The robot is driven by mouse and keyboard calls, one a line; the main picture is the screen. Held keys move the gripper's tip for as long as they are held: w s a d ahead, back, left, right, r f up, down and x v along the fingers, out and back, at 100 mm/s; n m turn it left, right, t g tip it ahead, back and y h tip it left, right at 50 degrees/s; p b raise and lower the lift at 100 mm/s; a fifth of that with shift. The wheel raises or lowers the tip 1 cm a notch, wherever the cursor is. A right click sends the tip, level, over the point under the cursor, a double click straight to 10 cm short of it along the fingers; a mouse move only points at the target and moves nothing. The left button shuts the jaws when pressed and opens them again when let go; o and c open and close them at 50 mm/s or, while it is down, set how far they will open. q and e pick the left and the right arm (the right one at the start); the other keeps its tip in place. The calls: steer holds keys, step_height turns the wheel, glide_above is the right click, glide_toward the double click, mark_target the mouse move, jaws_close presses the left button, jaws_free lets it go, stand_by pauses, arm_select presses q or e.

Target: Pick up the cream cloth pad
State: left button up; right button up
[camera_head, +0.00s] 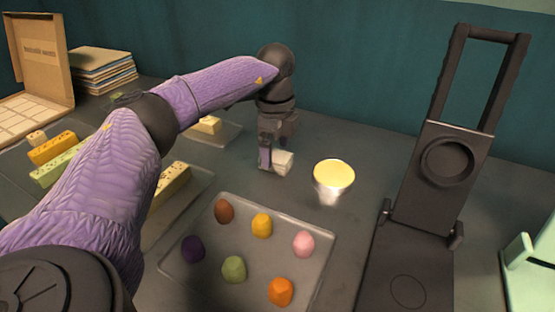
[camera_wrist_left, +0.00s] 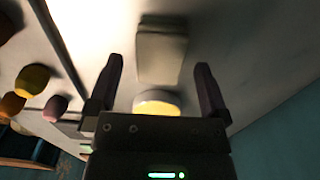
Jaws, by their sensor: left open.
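The cream cloth pad (camera_head: 284,162) is a small pale block shape at the tips of my left gripper in the head view. My left gripper (camera_head: 272,157) points down beside it and partly covers it. In the left wrist view the pad (camera_wrist_left: 162,50) looks folded and lies ahead of the fingertips, lined up with the gap between them. The left gripper (camera_wrist_left: 160,78) is open, and nothing shows clamped between its fingers. Whether a finger touches the pad cannot be told. My right gripper is not in view.
A small round vessel with a yellow top (camera_head: 334,173) stands just right of the pad. A clear tray (camera_head: 205,285) with several coloured pieces is in front. A dark hinged press (camera_head: 440,175) stands right. Yellow and orange blocks (camera_head: 52,148) and a cardboard box (camera_head: 40,60) are left.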

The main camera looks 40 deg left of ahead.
mark_target(276, 155)
arm_select(q)
step_height(276, 155, down, 3)
steer(key=shift+r+b, duration=0.2)
steer(key=shift+b, duration=0.1)
steer(key=shift+f, duration=0.15)
steer(key=shift+r, duration=0.2)
steer(key=shift+c, duration=0.4)
steer(key=c, duration=1.2)
steer(key=shift+o, duration=0.2)
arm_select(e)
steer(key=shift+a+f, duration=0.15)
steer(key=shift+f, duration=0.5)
arm_select(q)
step_height(276, 155, up, 10)
steer(key=p, duration=0.4)
steer(key=shift+p, duration=0.4)
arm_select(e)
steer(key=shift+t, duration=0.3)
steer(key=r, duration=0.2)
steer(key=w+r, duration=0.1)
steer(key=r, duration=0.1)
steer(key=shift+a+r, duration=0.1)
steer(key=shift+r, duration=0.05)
